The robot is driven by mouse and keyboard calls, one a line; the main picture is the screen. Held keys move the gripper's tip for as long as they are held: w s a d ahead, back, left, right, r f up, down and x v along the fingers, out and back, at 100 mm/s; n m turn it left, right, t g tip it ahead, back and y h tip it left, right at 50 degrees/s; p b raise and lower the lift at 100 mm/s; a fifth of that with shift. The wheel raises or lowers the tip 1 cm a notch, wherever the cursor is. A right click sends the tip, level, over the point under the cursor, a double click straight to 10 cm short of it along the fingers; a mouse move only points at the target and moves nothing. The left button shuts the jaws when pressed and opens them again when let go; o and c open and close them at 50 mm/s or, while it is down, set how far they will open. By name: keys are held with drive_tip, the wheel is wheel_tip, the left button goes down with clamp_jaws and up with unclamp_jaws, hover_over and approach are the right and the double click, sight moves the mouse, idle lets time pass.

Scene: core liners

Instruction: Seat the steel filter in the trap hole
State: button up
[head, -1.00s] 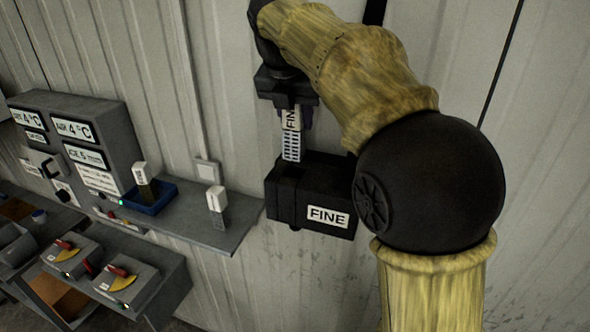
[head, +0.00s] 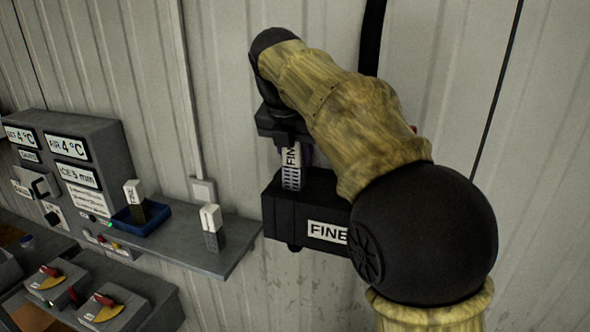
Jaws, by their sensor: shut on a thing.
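My gripper (head: 288,140) points down and is shut on the steel filter (head: 291,172), a pale block labelled FINE with a slotted grey lower part. The filter is upright over the black trap box (head: 285,220), which carries a FINE label on its front. The filter's lower end meets the box's top in the picture; I cannot tell how deep it sits. The trap hole itself is hidden behind the filter and the box edge.
A grey shelf (head: 190,248) left of the box bears a white-topped filter (head: 211,228) and a blue tray (head: 125,222) with another filter (head: 134,195). A grey control panel (head: 85,150) stands far left. Switch boxes (head: 112,306) sit below. The corrugated wall is close behind.

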wheel_tip(320, 180, down, 2)
drive_tip(key=shift+s+a+b, duration=0.1)
drive_tip(key=shift+s+b, duration=0.05)
drive_tip(key=shift+b, duration=0.55)
drive_tip(key=shift+a, duration=0.1)
drive_tip(key=o, duration=1)
drive_tip(key=shift+s+r, duration=0.1)
drive_tip(key=shift+s, duration=0.05)
drive_tip(key=shift+w, duration=0.2)
